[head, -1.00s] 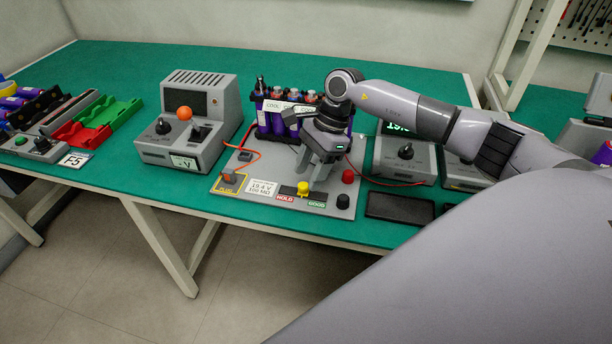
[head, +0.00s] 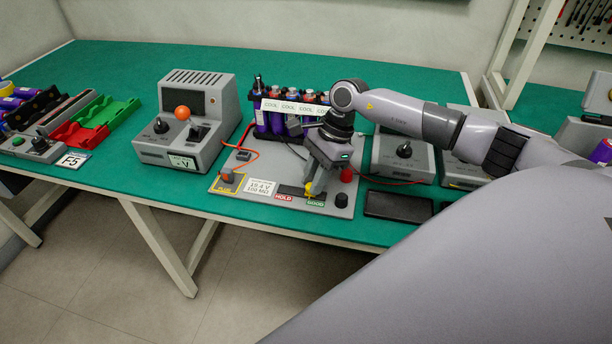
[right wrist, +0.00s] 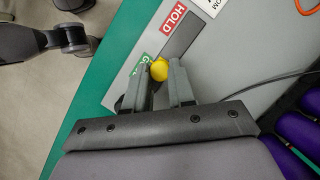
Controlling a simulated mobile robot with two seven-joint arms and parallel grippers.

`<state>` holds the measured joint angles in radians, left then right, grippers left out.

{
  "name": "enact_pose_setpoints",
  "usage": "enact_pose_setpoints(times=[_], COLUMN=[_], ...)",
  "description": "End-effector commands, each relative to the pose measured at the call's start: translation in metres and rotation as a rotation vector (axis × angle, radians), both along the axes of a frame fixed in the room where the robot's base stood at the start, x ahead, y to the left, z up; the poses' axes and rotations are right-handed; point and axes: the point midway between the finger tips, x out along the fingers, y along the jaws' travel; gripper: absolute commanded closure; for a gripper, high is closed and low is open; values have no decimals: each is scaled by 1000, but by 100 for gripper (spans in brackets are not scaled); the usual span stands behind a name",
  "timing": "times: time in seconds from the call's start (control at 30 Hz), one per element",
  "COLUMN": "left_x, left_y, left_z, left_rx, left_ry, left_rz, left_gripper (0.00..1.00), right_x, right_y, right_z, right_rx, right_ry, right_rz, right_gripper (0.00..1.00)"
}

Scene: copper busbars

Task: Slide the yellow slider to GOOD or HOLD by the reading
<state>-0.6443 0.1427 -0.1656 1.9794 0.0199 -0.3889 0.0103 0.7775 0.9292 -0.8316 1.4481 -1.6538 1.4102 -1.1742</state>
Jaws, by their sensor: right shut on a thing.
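The yellow slider (head: 309,188) sits toward the GOOD end of its dark slot on the grey board (head: 228,172). My right gripper (head: 317,186) is shut on it, partly hiding it in the head view. In the right wrist view the yellow slider (right wrist: 160,70) shows between the fingertips (right wrist: 160,66). The red HOLD label (head: 283,197) lies by the left part of the slot, the green GOOD label (head: 315,203) by the right part. My left gripper is not in view.
Purple cells with COOL labels (head: 290,107) stand behind the board. A red terminal (head: 346,174) and a black knob (head: 341,200) are right of the slot. A dark flat pad (head: 399,206) lies further right. My arm hides the meter display behind it.

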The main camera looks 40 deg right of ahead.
Motion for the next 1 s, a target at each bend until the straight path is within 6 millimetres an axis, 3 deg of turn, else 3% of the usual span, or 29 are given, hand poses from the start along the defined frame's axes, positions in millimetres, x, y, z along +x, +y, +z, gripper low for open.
enact_pose_setpoints(times=[0.43,0.47,0.53,0.83,1.0], left_x=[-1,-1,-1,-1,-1], left_y=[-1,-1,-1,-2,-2], left_z=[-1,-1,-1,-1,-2], left_rx=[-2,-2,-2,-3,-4], left_ry=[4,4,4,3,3], left_rz=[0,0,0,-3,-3], left_gripper=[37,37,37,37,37], right_x=[-11,-11,-11,-11,-11], right_y=[-10,-10,-10,-10,-17], right_z=[1,1,1,2,18], right_rx=[-3,-3,-3,-1,-2], right_ry=[3,3,3,0,-1], right_rz=[-1,-1,-1,-1,-2], right_gripper=[100,73,50,50,50])
